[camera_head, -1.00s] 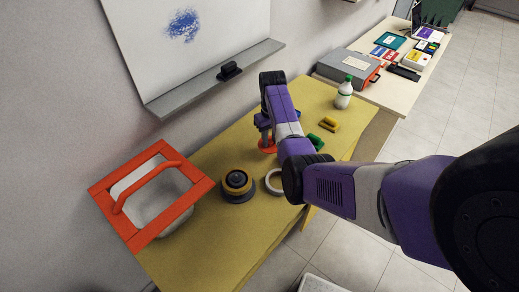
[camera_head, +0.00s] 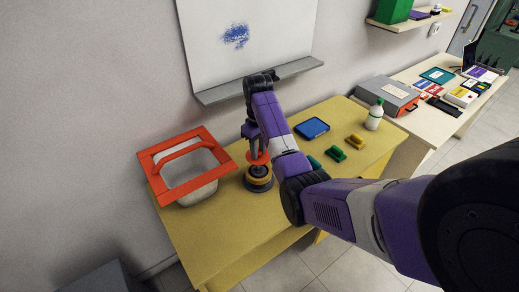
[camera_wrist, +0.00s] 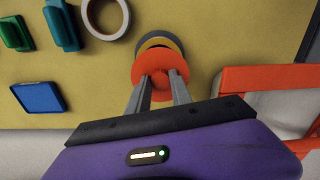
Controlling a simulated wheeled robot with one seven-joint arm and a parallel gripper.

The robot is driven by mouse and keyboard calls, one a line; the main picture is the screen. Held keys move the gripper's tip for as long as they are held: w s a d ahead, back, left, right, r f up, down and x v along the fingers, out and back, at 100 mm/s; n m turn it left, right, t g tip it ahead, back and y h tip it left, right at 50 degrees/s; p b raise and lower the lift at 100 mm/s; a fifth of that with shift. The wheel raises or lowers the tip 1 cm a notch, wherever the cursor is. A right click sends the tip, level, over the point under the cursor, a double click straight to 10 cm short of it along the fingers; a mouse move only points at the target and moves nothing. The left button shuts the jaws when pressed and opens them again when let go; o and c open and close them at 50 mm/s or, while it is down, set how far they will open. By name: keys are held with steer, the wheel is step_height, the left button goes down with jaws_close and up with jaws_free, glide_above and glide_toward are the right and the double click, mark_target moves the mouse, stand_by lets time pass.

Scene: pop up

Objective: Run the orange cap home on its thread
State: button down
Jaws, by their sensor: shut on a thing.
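The orange cap (camera_head: 259,158) is a round disc held in my gripper (camera_head: 258,150). It also shows in the wrist view (camera_wrist: 161,62), with both fingers of my gripper (camera_wrist: 160,78) closed on its middle. The threaded base (camera_head: 259,183), a dark round piece with a yellow band, stands on the yellow table right under the cap. In the wrist view the base (camera_wrist: 158,40) peeks out beyond the cap's far edge, so the two are not fully lined up in that view. The cap hides the thread, and I cannot tell whether they touch.
A red-framed bin (camera_head: 190,188) stands close left of the base. The table front (camera_head: 225,245) is clear.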

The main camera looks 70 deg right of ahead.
mark_target(259, 160)
steer(key=shift+f+b, duration=0.95)
steer(key=shift+f, duration=1.3)
steer(key=shift+p, duration=0.7)
steer(key=shift+f, duration=0.2)
steer(key=shift+f+b, duration=0.35)
steer(key=shift+f+b, duration=0.35)
steer(key=shift+f, duration=0.3)
